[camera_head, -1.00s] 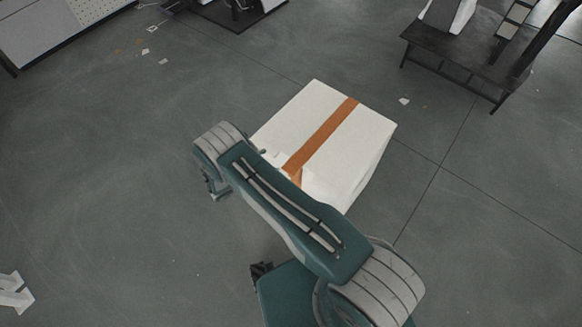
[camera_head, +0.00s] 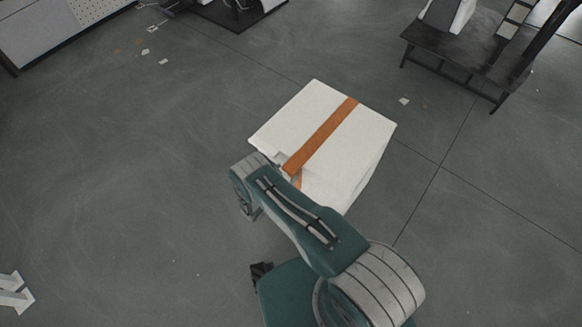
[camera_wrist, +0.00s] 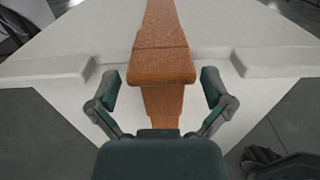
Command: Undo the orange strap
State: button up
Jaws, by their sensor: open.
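The orange strap (camera_head: 322,136) runs across the top of a white box (camera_head: 358,137) and down its near side. In the wrist view the strap (camera_wrist: 162,25) comes toward me over the box's edge, where a thicker flap-like end (camera_wrist: 161,66) shows, with a narrower strip below it. My gripper (camera_wrist: 160,80) is open, one finger on each side of the strap's end, with gaps to both. Whether the fingers are level with the strap end in depth is hard to tell.
The white box (camera_wrist: 90,40) stands on a grey floor (camera_head: 130,190) with open room around it. A dark low table (camera_head: 465,60) stands at the back right. Shelving (camera_head: 50,35) is at the back left. Small scraps lie on the floor.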

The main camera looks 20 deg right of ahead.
jog(key=shift+x, duration=1.35)
